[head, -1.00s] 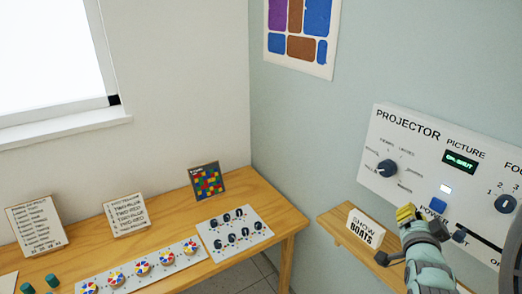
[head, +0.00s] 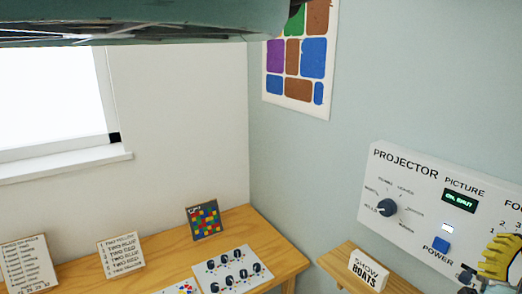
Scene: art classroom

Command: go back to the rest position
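My gripper (head: 499,257) shows at the lower right edge of the head view, with yellow finger pads. It is in front of the lower right part of the white projector panel (head: 408,160), right of the blue POWER button (head: 441,244). The picture does not show whether the fingers are apart, or whether they touch the panel. The rest of the arm there is cut off by the frame edge.
A wooden shelf (head: 337,262) under the panel holds a "SHOW BOATS" card (head: 368,269). A wooden table (head: 262,240) in the corner bears a knob board (head: 232,269), a coloured grid card (head: 204,220) and two text cards. A window (head: 55,100) is at left.

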